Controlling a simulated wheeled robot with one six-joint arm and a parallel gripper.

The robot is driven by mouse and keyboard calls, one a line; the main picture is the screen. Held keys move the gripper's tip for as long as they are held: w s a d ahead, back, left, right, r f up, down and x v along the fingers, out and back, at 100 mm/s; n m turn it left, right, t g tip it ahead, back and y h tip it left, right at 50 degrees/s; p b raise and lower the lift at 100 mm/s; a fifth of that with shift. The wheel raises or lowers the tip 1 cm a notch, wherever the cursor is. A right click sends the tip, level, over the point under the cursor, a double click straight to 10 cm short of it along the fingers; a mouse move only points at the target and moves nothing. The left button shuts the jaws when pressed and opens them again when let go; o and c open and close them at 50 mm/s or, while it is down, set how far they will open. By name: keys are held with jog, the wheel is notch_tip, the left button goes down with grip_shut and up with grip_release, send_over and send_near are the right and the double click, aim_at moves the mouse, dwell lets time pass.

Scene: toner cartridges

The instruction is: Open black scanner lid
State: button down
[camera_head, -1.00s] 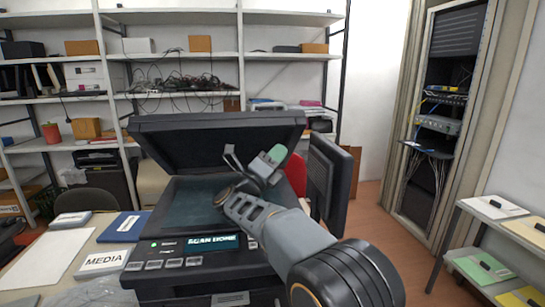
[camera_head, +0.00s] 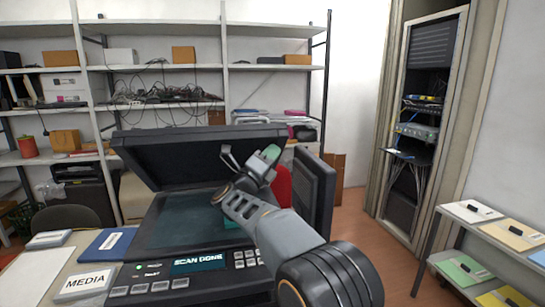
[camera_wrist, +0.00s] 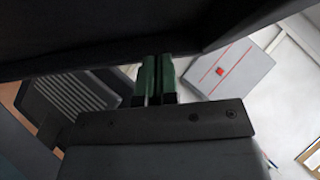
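The black scanner lid (camera_head: 200,152) stands raised at a slant over the scanner glass (camera_head: 178,222) in the head view. The scanner's display (camera_head: 198,263) reads "SCAN DONE". My gripper (camera_head: 270,154) is by the right part of the lid, above the glass. In the wrist view, its green fingertips (camera_wrist: 156,80) are close together with only a thin gap, and nothing shows between them. The dark lid (camera_wrist: 95,35) fills the top of that view, and the fingers reach up to its edge. I cannot tell whether they touch it.
A dark monitor (camera_head: 313,195) stands close to the right of my arm. A MEDIA card (camera_head: 86,282) and a blue folder (camera_head: 108,243) lie on the desk at left. Shelves (camera_head: 155,68) stand behind, and a rack (camera_head: 425,120) and side shelves (camera_head: 485,228) are at right.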

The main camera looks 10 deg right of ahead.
aim_at(268, 122)
jog(key=w+r+n+p, duration=0.1)
jog(key=w+r+p, duration=0.1)
jog(key=w+r+n+y+p, duration=0.1)
jog(key=w+r+p, duration=0.1)
jog(key=r, duration=0.1)
jog(key=w+r+y+p, duration=0.1)
jog(key=w+r+p, duration=0.1)
jog(key=shift+d+r+n+p, duration=0.1)
jog(key=shift+r+n+p, duration=0.1)
jog(key=shift+n+p, duration=0.2)
jog(key=shift+w+r, duration=0.15)
jog(key=shift+w, duration=0.3)
